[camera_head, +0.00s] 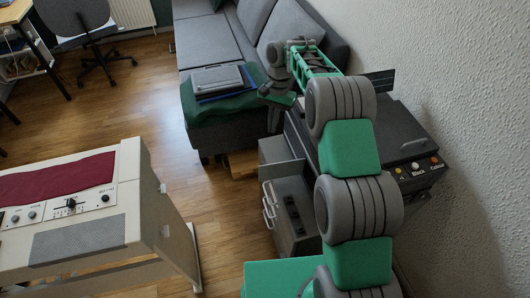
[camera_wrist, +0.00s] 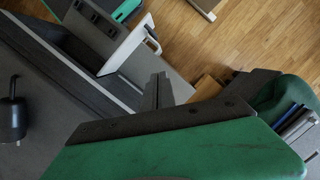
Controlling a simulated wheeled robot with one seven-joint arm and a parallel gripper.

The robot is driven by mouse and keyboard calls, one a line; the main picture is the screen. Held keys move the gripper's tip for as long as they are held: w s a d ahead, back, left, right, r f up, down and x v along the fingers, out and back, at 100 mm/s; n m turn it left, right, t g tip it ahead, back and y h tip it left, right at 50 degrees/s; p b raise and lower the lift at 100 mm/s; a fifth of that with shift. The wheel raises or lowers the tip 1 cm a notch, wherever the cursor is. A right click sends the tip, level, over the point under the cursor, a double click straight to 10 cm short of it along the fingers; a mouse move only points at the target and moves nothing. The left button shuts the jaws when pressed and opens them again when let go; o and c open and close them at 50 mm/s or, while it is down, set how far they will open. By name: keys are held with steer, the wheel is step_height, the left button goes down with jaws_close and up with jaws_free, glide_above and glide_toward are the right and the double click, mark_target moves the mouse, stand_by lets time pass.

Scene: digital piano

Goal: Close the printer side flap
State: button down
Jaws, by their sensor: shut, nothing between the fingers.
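The dark grey printer (camera_head: 405,130) stands against the wall at the right, partly hidden behind my arm. A flat grey panel (camera_head: 283,172), which looks like the side flap, sticks out from the printer's left side. My gripper (camera_head: 277,97) is above and behind the panel, near the sofa end. In the wrist view my gripper (camera_wrist: 158,90) is shut and empty. I cannot tell whether its tips touch the panel.
A grey unit with white handles (camera_head: 268,206) stands below the panel. A sofa (camera_head: 215,40) with a green cloth, a laptop and books is close behind. A digital piano (camera_head: 130,225) stands at left. Wooden floor is clear between.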

mark_target(280, 166)
steer(key=x, duration=0.4)
steer(key=b+x, duration=0.1)
steer(key=x, duration=0.2)
steer(key=b+x, duration=0.1)
steer(key=x, duration=0.3)
steer(key=shift+w+f, duration=0.2)
steer(key=shift+f, duration=0.15)
steer(key=s, duration=0.1)
steer(key=s+a, duration=0.2)
steer(key=shift+s+r, duration=0.2)
steer(key=shift+s+d, duration=0.1)
steer(key=shift+s, duration=0.05)
